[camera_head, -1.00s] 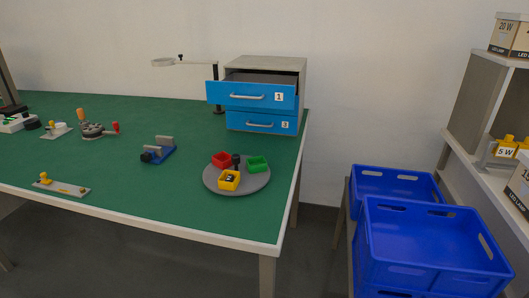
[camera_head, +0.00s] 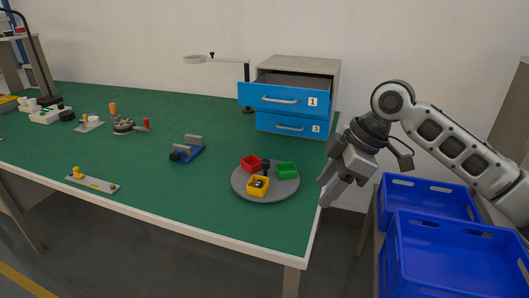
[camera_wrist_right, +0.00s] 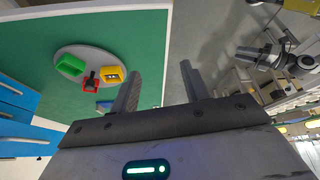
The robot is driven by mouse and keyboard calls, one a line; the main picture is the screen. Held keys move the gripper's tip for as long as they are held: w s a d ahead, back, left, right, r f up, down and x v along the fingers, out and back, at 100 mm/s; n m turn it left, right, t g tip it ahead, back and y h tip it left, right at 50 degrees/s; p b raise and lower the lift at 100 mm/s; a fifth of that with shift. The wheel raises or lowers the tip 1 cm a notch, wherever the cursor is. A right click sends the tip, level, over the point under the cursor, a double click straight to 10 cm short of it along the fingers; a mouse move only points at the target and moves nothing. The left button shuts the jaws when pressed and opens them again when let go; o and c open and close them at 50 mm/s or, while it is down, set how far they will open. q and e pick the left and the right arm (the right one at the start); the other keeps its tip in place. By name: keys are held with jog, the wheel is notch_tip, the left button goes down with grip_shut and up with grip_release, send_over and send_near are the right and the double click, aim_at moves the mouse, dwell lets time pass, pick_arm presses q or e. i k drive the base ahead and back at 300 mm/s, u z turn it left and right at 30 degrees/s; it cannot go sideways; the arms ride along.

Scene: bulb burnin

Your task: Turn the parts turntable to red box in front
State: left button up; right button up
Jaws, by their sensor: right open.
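The grey round parts turntable (camera_head: 287,190) lies on the green table near its right front corner. It bears a red box (camera_head: 250,163) at the back left, a green box (camera_head: 287,170) at the right and a yellow box (camera_head: 258,187) in front, with small parts in the yellow one. A dark knob (camera_head: 266,165) stands near its middle. My right gripper (camera_head: 329,193) is open and empty, just right of the turntable by the table edge. In the right wrist view the turntable (camera_wrist_right: 82,53) shows beyond the open fingers (camera_wrist_right: 160,88).
A blue drawer cabinet (camera_head: 290,98) with its top drawer partly open stands behind the turntable. A small blue vise (camera_head: 187,151) sits to its left. Blue crates (camera_head: 440,250) stand right of the table. The green surface (camera_head: 180,190) left of the turntable is clear.

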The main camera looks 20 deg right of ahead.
aim_at(280, 180)
jog(key=i, duration=0.85)
